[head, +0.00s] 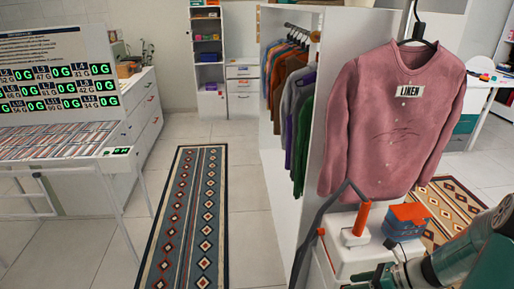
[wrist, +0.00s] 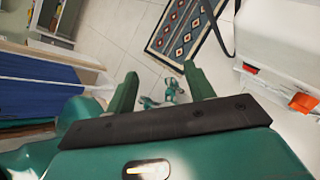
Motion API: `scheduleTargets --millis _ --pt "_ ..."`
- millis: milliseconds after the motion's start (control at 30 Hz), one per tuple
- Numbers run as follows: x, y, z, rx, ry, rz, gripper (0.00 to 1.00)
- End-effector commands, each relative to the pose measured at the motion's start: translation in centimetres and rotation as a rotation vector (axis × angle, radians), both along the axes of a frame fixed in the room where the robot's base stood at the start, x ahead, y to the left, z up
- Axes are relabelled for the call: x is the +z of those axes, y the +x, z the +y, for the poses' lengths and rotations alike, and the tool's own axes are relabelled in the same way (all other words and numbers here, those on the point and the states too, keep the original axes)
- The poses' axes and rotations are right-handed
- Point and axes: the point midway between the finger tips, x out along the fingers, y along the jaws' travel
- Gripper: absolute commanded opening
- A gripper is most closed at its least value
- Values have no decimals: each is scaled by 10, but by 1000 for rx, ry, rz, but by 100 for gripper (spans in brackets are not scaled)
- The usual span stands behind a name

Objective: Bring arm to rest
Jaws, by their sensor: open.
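My gripper (wrist: 163,78) shows in the wrist view with its two green fingers spread apart and nothing between them. Below it there is tiled floor and small green parts that look like my own legs. In the head view my arm (head: 455,262) reaches in from the lower right corner. Its gripper end is low in the frame, in front of a white box-like unit (head: 350,250), and its fingertips are hard to make out there.
A pink shirt (head: 395,120) labelled LINEN hangs above the white unit, near my arm. The wardrobe (head: 290,175) holds hanging clothes. A patterned rug (head: 185,220) lies on clear floor.

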Motion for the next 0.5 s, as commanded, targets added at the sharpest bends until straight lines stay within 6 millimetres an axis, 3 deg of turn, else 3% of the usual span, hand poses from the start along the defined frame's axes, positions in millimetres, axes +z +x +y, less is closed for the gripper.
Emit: scheduleTargets --millis 200,500 --pt "52 -7 43 414 -301 -200 53" --pt "116 -28 89 983 -665 -496 53"
